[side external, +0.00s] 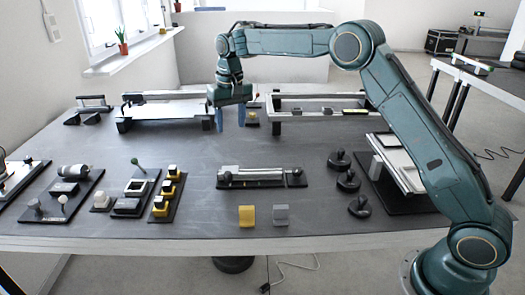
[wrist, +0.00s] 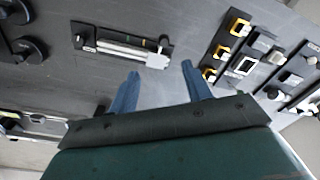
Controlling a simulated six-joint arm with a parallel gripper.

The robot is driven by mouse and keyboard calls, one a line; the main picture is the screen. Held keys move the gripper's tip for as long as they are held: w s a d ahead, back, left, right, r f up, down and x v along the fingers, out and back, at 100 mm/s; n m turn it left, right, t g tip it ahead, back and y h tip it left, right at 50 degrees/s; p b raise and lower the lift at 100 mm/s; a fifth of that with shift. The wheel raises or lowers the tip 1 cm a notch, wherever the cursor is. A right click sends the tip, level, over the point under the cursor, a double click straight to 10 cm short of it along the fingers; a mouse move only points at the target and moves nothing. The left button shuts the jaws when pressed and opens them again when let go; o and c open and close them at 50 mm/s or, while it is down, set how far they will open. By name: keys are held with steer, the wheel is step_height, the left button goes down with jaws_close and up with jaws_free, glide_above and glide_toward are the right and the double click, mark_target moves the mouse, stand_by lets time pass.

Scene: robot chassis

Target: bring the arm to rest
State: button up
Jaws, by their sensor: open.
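My gripper (side external: 230,117) hangs above the back middle of the dark table (side external: 215,150) in the side view, with its two blue fingers pointing down. In the wrist view my gripper (wrist: 160,85) shows its blue fingers spread wide, with nothing between them but table surface. It is open and empty. My arm reaches from the right front corner over the table and bends down to the gripper.
A slider fixture (side external: 262,177) lies mid-table. Black knobs (side external: 347,181), yellow-topped switches (side external: 166,190) and a yellow block (side external: 247,216) stand nearer the front. Framed fixtures (side external: 165,109) (side external: 318,108) stand at the back. Bare table lies around the slider fixture.

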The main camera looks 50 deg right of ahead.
steer(key=s+r+n+t, duration=0.1)
steer(key=s+r, duration=0.6)
steer(key=s, duration=0.4)
steer(key=s+r+n+t, duration=0.1)
steer(key=s+r+t, duration=0.1)
steer(key=s+r, duration=0.65)
steer(key=s+f+t, duration=0.1)
steer(key=s+f, duration=0.3)
steer(key=s, duration=0.7)
steer(key=s+f+n+t, duration=0.1)
steer(key=s+f, duration=0.2)
steer(key=s, duration=0.8)
steer(key=shift+d+f, duration=0.4)
steer(key=shift+d, duration=0.05)
